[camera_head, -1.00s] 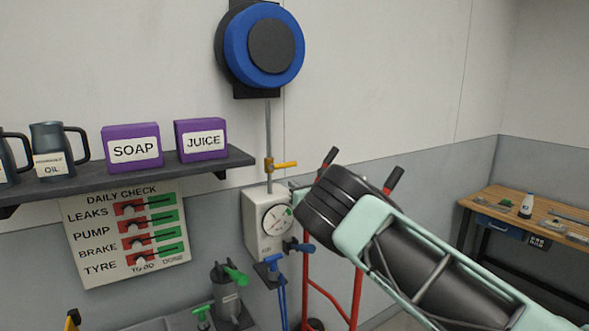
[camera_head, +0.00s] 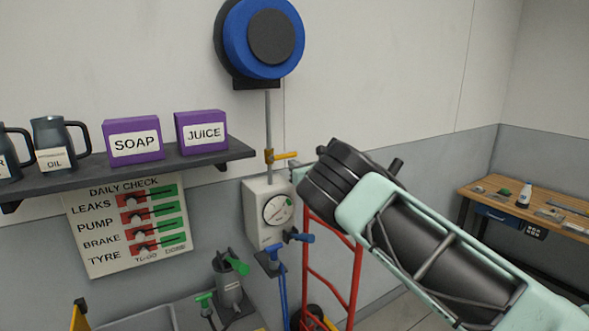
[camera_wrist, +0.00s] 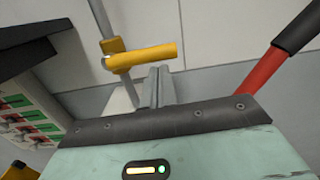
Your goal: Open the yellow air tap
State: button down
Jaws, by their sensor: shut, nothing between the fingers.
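The yellow air tap (camera_head: 285,155) sits on a thin grey vertical pipe between a blue hose reel and a white gauge box. Its lever points right, across the pipe, close to level. In the wrist view the yellow tap (camera_wrist: 142,57) is large, just beyond my fingers, its lever passing over their tips. My gripper (camera_wrist: 158,72) shows there with its fingers together and nothing between them. I cannot tell whether the fingers touch the lever.
The gauge box (camera_head: 268,215) with a blue tap is below. A red hand truck (camera_head: 340,265) stands right of it, its handle (camera_wrist: 280,60) near my gripper. A shelf (camera_head: 120,172) with jugs and purple boxes is left. A workbench (camera_head: 530,212) is far right.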

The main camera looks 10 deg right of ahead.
jog(key=shift+r+n+b, duration=0.1)
jog(key=shift+n+b, duration=0.2)
jog(key=shift+b, duration=0.45)
jog(key=shift+n+b, duration=0.4)
jog(key=shift+b, duration=0.75)
jog(key=a+r+n+b, duration=0.1)
jog(key=r+n+b, duration=0.3)
jog(key=n+b, duration=0.4)
jog(key=s+a+r+n+b, duration=0.1)
jog(key=r+n+b, duration=0.3)
jog(key=b, duration=1.5)
jog(key=shift+a+n+g+y, duration=0.35)
jog(key=shift+a+n, duration=0.45)
jog(key=shift+n, duration=1.1)
jog(key=shift+s+a+r, duration=0.1)
